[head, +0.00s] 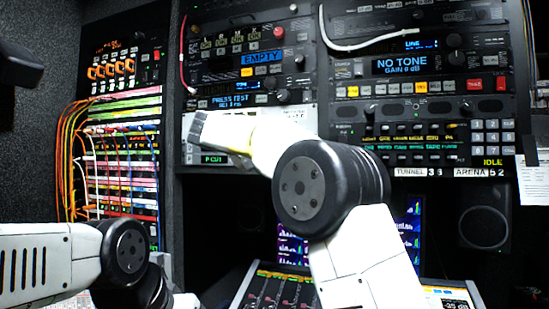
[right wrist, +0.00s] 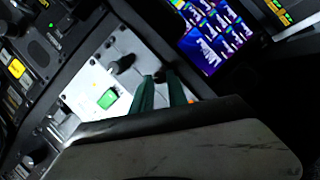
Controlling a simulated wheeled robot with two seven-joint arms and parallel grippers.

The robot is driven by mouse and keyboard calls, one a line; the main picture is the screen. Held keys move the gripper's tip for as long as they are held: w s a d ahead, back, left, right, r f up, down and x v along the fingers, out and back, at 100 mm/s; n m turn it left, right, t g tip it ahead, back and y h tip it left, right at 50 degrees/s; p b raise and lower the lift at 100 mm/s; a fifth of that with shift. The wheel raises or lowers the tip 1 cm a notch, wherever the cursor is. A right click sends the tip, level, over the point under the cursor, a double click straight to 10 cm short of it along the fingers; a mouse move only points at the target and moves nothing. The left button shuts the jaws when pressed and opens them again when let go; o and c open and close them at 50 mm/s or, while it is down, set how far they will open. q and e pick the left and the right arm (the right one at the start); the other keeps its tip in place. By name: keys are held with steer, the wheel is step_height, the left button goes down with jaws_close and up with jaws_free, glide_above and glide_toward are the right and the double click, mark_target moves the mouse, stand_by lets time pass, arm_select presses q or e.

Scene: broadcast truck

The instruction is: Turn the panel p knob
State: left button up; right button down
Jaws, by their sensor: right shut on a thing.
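A pale silver panel (right wrist: 92,88) with a lit green switch (right wrist: 108,98) and a black knob (right wrist: 122,64) shows in the right wrist view. My right gripper (right wrist: 161,78) is at this panel, to the right of that black knob. Its two fingers are closed on a small dark knob, mostly hidden between the fingertips. In the head view the silver panel (head: 307,117) is largely covered by my right arm and hand, and the fingertips cannot be made out there. My left arm is at the lower left of the head view; its gripper is out of sight.
Rack units with displays, buttons and knobs surround the panel, including a NO TONE unit (head: 402,66) at right. A patch bay (head: 125,170) with looping cables is at left. Below are a screen (head: 292,250) and a mixing desk (head: 270,290).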

steer(key=shift+s+d+f+m+t+y, duration=0.2)
steer(key=shift+m+t+y, duration=1.3)
steer(key=shift+m, duration=3.35)
steer(key=shift+d+f+m+t+y, duration=0.35)
steer(key=shift+m+t+y, duration=1.1)
steer(key=shift+m, duration=3.35)
steer(key=shift+s+d+f+m+t+y, duration=0.2)
steer(key=shift+m+t+y, duration=1.25)
steer(key=shift+m, duration=3.4)
steer(key=shift+w+d+y, duration=0.1)
steer(key=shift+d+y, duration=0.05)
steer(key=shift+y, duration=0.25)
steer(key=c, duration=1.3)
jaws_free()
